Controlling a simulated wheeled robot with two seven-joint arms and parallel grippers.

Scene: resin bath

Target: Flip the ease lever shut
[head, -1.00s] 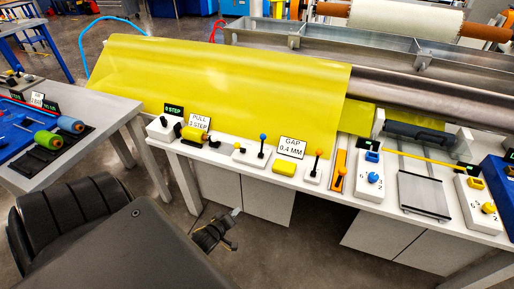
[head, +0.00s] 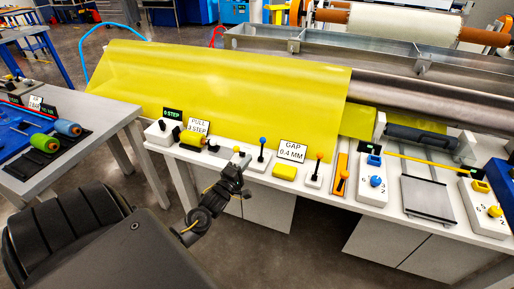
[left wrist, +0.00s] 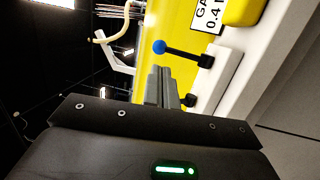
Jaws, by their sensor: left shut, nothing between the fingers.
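I cannot tell by label which control is the ease lever. A blue-knobbed lever (head: 262,140) stands upright on a white base on the bench front. It also shows in the left wrist view (left wrist: 160,47), just beyond my fingers. My left gripper (head: 238,160) is shut and empty at the bench's front edge, left of that lever and partly in front of its white base. Its fingers show side by side in the left wrist view (left wrist: 163,85), apart from the blue knob. My right gripper is not in view.
A yellow block (head: 285,172) and a "GAP 0.4 MM" sign (head: 291,152) are right of the blue-knobbed lever. A "PULL 1 STEP" sign (head: 198,127) is to the left. A yellow sheet (head: 225,90) slopes behind the controls. Open floor lies in front of the bench.

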